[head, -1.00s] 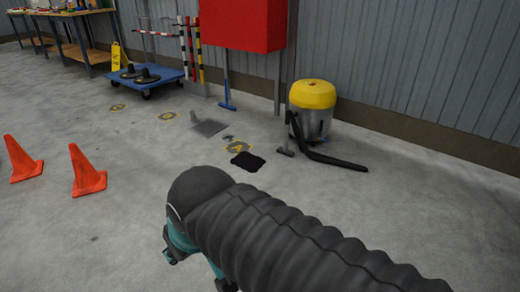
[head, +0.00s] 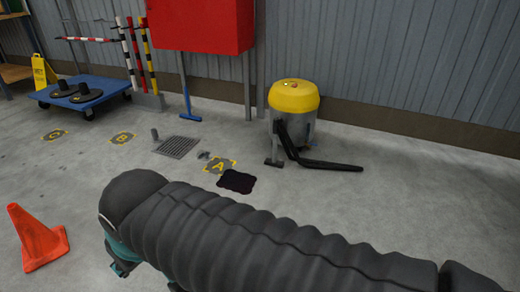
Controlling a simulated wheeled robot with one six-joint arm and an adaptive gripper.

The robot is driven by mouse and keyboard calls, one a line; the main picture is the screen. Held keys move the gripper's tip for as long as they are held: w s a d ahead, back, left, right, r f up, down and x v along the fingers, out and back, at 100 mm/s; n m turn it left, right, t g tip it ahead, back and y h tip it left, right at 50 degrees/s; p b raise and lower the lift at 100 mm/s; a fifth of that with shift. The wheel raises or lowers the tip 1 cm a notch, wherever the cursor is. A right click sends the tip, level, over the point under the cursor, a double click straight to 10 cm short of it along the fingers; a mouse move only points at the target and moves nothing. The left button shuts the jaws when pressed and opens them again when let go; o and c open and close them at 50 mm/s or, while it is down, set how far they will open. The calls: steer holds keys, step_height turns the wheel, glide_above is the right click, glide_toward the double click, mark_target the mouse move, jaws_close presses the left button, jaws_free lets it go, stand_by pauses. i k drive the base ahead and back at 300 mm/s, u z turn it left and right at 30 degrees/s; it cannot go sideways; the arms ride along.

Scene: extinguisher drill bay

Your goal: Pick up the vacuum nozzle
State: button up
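The vacuum (head: 293,115) has a yellow lid and a grey drum and stands on the floor near the wall. A black hose (head: 330,165) runs from it and lies on the floor to the right. A dark upright piece with a flat foot (head: 274,162), which looks like the nozzle, stands at the front left of the drum, apart from my gripper. My gripper (head: 120,266) shows only partly, as teal and dark parts below the end of my black-sleeved arm at the lower left. Its fingers are mostly hidden, so its opening cannot be told.
A black patch (head: 236,181) lies beside floor mark A (head: 220,166), near a floor grate (head: 178,147). An orange cone (head: 36,240) stands at the left. A blue trolley (head: 80,97) and a red cabinet (head: 200,25) are behind. The floor right of the hose is clear.

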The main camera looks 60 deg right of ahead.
mark_target(275, 143)
steer(key=z, duration=0.25)
steer(key=i, duration=1.75)
steer(key=z, duration=1.25)
steer(key=i, duration=0.95)
steer(key=z, duration=1.5)
steer(key=i, duration=0.45)
steer(key=z, duration=0.25)
